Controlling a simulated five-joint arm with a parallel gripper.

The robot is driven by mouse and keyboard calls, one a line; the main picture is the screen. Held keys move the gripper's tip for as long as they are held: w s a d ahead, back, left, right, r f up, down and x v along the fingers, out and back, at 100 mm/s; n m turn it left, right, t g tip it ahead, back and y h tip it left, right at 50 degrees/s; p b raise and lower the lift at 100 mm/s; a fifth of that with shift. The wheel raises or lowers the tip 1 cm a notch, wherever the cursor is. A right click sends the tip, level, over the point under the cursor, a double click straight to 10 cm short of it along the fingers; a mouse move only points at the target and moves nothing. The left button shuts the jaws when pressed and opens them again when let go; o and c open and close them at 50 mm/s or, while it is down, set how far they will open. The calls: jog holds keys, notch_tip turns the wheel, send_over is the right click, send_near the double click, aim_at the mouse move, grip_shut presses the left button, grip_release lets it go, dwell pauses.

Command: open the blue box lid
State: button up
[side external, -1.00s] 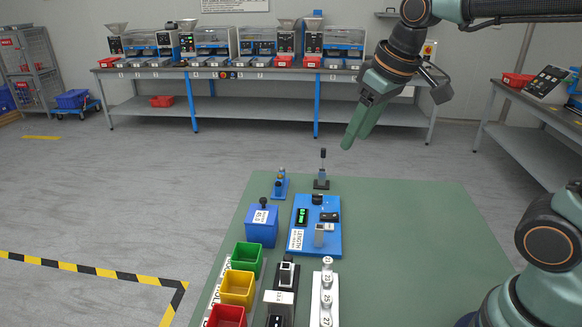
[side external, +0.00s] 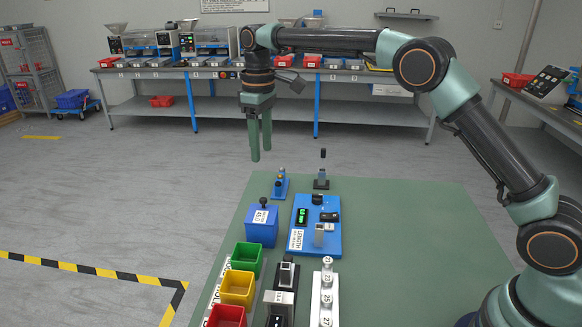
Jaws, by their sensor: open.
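The blue box (side external: 261,231) stands at the left side of the green table, upright, with a white label on it. Its lid (side external: 264,212) is on top and carries a dark knob (side external: 263,202); the lid looks closed. My gripper (side external: 260,150) is in the air above and beyond the box in the picture, its two green fingers pointing down. The fingers are apart with nothing between them. They touch nothing.
Right of the box is a blue length gauge board (side external: 325,240). A small blue stand (side external: 280,184) and a black post (side external: 321,180) stand behind. Green (side external: 247,260), yellow (side external: 237,287) and red (side external: 226,316) bins are in front. The table's right half (side external: 420,235) is clear.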

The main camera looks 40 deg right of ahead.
aim_at(263, 199)
notch_tip(263, 199, down, 13)
jog(key=shift+w+a+r, duration=0.1)
jog(key=shift+r, duration=0.1)
dwell(0.4)
grip_shut()
jog(key=shift+r, duration=0.1)
dwell(1.2)
